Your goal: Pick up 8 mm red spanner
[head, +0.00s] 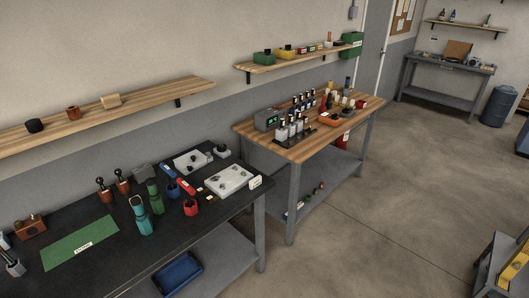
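I cannot make out an 8 mm red spanner for certain in the head view. A small red elongated item (186,186) lies on the black-topped bench (110,275) beside a blue one, too small to identify.
The black bench also holds a green mat (80,243), a teal bottle (144,222), a red cup (191,208) and a white tray (228,180). A wooden-topped bench (259,133) stands behind it. A grey cart (490,270) is at the right edge. The floor between is clear.

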